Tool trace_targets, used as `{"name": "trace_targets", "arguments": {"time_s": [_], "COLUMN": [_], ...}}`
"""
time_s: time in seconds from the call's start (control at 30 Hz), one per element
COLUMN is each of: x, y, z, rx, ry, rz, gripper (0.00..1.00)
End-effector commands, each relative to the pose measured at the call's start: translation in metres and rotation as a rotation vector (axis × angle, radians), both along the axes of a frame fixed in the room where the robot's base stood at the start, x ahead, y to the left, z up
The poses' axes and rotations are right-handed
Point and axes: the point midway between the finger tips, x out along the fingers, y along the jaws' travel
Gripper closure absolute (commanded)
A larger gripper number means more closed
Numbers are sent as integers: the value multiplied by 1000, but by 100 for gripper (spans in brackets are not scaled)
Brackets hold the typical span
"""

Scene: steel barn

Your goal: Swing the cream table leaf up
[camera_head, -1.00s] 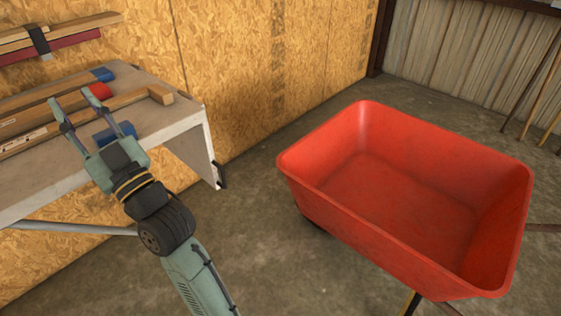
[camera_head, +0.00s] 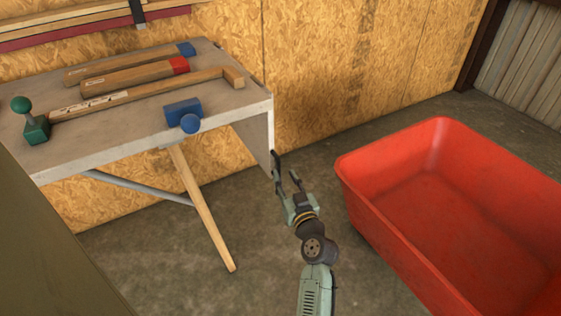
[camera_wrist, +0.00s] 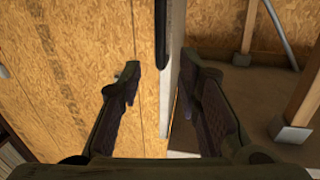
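The cream table leaf (camera_head: 256,140) hangs down from the right end of the workbench (camera_head: 75,158). In the wrist view the leaf (camera_wrist: 168,110) shows nearly edge-on as a pale upright strip, with a black handle (camera_wrist: 160,35) along its upper part. My gripper (camera_head: 285,168) is beside the leaf's outer lower edge in the head view. In the wrist view my gripper (camera_wrist: 158,78) is open, its fingers on either side of the strip. I cannot tell whether a finger touches the leaf. The fingers partly hide the handle in the head view.
A red cart tub (camera_head: 390,190) stands close on the right. Bare floor lies between bench and tub.

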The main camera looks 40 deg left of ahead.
Motion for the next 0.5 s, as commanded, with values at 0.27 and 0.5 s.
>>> {"name": "trace_targets", "arguments": {"time_s": [0.27, 0.5], "x": [28, 38], "y": [44, 58], "z": [3, 2], "rx": [1, 2], "ry": [-1, -1], "rz": [2, 1], "gripper": [69, 69]}}
